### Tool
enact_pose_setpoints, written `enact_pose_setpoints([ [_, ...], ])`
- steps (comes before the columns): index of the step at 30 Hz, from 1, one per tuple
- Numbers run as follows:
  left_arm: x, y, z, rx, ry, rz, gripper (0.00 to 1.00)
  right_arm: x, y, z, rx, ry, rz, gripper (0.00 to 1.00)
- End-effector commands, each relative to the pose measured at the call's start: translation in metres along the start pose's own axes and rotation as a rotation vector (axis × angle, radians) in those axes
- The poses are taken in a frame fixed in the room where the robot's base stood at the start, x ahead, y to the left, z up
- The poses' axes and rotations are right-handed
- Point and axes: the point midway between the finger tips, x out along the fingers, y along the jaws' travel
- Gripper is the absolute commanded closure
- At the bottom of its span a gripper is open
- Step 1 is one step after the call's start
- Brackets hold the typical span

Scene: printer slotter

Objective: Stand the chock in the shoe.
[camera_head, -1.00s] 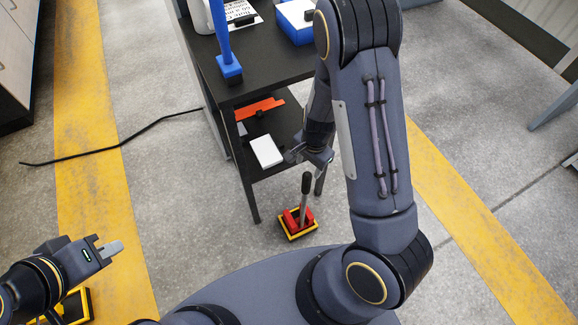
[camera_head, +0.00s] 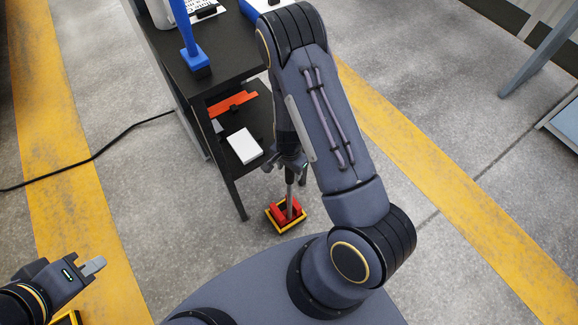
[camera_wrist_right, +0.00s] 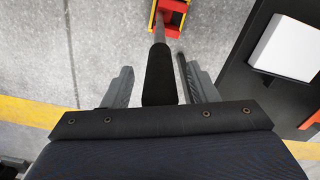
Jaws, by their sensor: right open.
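A red chock (camera_head: 280,207) with a long upright handle is on the floor in front of the black stand, within a square yellow-edged base. The red and yellow parts (camera_wrist_right: 171,16) also show at the top of the right wrist view. The handle's black grip (camera_wrist_right: 160,75) lies between the spread fingers of my right gripper (camera_wrist_right: 158,85), with gaps visible. In the head view my right gripper (camera_head: 291,164) is at the handle's top. My left gripper (camera_head: 94,266) is away at the lower left; its jaw opening is unclear. Another yellow-edged item (camera_head: 67,319), possibly the shoe, is cut off below it.
The black two-level stand (camera_head: 224,82) is close beside the right gripper. Its lower shelf holds a white box (camera_head: 244,146) and an orange part (camera_head: 233,103). A blue post (camera_head: 187,35) stands on top. A black cable (camera_head: 95,160) crosses the floor at left.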

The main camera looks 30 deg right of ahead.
Motion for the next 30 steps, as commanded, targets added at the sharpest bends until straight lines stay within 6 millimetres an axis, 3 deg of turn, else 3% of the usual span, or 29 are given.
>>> enact_pose_setpoints([
  [4, -0.0001, 0.0000, -0.0001, 0.000, 0.000, 0.000, 1.00, -0.0003, 0.0000, 0.0000, 0.000, 0.000, 0.000, 0.50],
  [16, -0.0001, 0.0000, -0.0001, 0.000, 0.000, 0.000, 1.00, -0.0005, 0.0000, 0.0000, 0.000, 0.000, 0.000, 1.00],
  [30, -0.0001, 0.0001, -0.0001, 0.000, 0.000, 0.000, 1.00, -0.0006, -0.0001, -0.0001, 0.000, 0.000, 0.000, 1.00],
])
